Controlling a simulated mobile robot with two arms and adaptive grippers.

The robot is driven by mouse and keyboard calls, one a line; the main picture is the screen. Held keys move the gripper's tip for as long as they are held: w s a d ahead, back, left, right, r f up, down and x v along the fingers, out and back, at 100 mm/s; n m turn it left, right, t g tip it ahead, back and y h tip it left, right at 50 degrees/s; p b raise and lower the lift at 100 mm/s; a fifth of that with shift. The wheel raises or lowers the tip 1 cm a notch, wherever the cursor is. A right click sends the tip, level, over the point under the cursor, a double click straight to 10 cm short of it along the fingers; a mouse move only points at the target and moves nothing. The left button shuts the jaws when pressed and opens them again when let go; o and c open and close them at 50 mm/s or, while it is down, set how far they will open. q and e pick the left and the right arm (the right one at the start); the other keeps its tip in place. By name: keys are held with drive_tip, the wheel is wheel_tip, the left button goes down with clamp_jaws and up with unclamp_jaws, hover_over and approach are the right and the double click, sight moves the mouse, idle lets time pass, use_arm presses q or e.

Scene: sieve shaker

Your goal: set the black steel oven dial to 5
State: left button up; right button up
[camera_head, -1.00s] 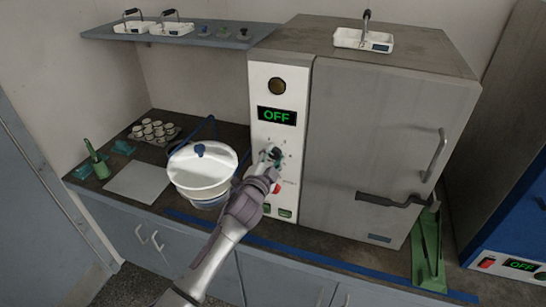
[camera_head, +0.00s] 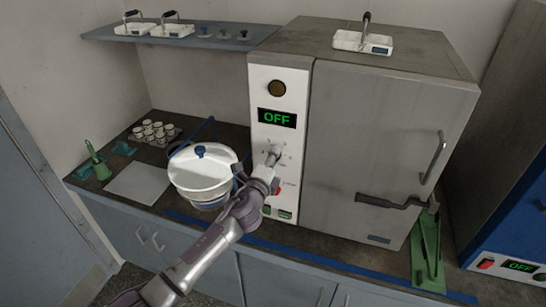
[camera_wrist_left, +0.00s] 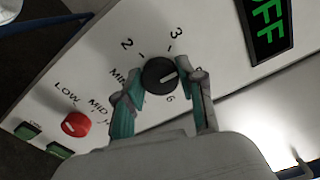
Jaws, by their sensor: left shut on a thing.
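The black dial (camera_wrist_left: 160,76) sits on the white control panel (camera_wrist_left: 85,75) of the steel oven (camera_head: 385,130). In the left wrist view its white mark points right, towards one finger. The numbers 2, 3 and 6 and the word MIN show around it; the numbers beside the right finger are hidden. My left gripper (camera_wrist_left: 162,88) is shut on the dial, one teal-padded finger on each side. In the head view the left gripper (camera_head: 274,155) covers the dial. The oven display (camera_head: 277,118) reads OFF. My right gripper is not in view.
A red knob (camera_wrist_left: 75,123) marked LOW and MID and green switches (camera_wrist_left: 60,151) are near the dial. A white lidded pot (camera_head: 202,170) stands left of the panel, close to my arm. The oven door handle (camera_head: 433,157) and a green stand (camera_head: 428,250) are to the right.

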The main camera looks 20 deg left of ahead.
use_arm(q)
drive_tip(key=shift+m+p, duration=0.7)
drive_tip(key=shift+m, duration=2.5)
drive_tip(key=shift+f, duration=0.1)
drive_tip(key=o, duration=1.1)
drive_tip(key=shift+o, duration=0.2)
drive_tip(key=s, duration=1.2)
drive_tip(key=shift+a, duration=0.2)
